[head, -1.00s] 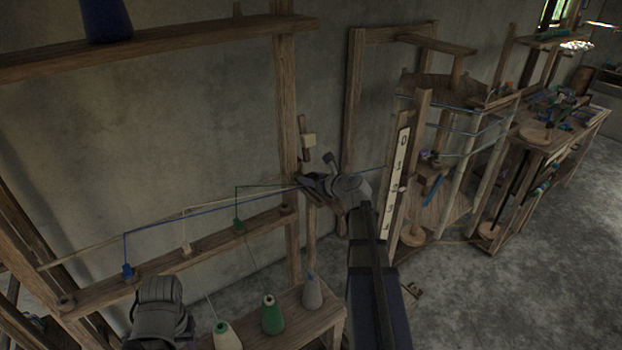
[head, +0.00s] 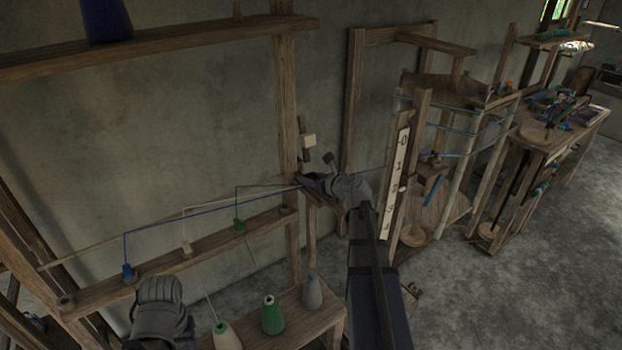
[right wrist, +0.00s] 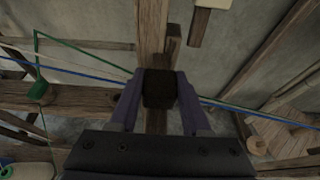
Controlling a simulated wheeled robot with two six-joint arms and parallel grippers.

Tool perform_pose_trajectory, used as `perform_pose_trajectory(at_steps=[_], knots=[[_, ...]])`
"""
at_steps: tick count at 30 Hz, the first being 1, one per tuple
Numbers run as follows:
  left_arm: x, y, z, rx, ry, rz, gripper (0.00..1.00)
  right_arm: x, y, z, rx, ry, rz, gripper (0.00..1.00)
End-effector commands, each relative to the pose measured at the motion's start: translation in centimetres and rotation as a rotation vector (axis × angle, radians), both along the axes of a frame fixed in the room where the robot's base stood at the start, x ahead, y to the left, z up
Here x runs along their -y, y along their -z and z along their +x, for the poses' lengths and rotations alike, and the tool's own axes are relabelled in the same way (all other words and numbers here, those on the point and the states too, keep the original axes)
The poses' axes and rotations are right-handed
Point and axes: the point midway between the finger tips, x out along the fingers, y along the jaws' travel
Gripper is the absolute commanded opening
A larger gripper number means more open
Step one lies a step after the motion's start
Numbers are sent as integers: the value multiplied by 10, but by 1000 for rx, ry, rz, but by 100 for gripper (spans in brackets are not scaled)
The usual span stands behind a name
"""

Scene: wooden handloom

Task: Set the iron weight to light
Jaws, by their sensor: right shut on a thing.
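A dark block, seemingly the iron weight (right wrist: 159,89), sits between the fingers of my right gripper (right wrist: 160,98) in the right wrist view. The gripper is shut on it. In the head view my right gripper (head: 313,183) is beside the upright wooden post, where the coloured threads pass. The block cannot be made out clearly there. A wooden piece shows behind and below the block in the wrist view; I cannot tell how they join. Part of my left arm shows at the lower left of the head view, but its fingers do not.
The wooden post (head: 287,110) stands close to my right gripper. A pale block (head: 309,140) is just above it. Blue, green and pale threads run nearby. Several cones, including a green one (head: 272,316), stand on a low shelf. A numbered board (head: 396,178) stands to the right.

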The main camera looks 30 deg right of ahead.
Motion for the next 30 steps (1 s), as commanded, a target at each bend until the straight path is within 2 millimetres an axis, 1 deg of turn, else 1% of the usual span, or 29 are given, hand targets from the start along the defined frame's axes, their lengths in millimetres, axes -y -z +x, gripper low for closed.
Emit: perform_pose_trajectory(at_steps=[5, 8, 12, 13, 15, 21, 22, 30], knots=[[0, 0, 0, 0, 0, 0, 50, 0, 0, 3, 0, 0, 0, 0], [0, 0, 0, 0, 0, 0, 50, 1, 0, 14, 0, -1, -2, 0], [0, 0, 0, 0, 0, 0, 50, -1, 0, 39, 0, -1, -1, 0], [0, 0, 0, 0, 0, 0, 50, -2, 0, 42, 0, -1, -1, 0], [0, 0, 0, 0, 0, 0, 50, -3, 0, 45, 1, 0, -1, 0], [0, 0, 0, 0, 0, 0, 50, -3, -1, 44, 2, 2, -1, 0], [0, 0, 0, 0, 0, 0, 50, -3, -1, 44, 3, 2, 0, 48], [0, 0, 0, 0, 0, 0, 50, -3, 0, 43, 1, 1, 0, 78]])
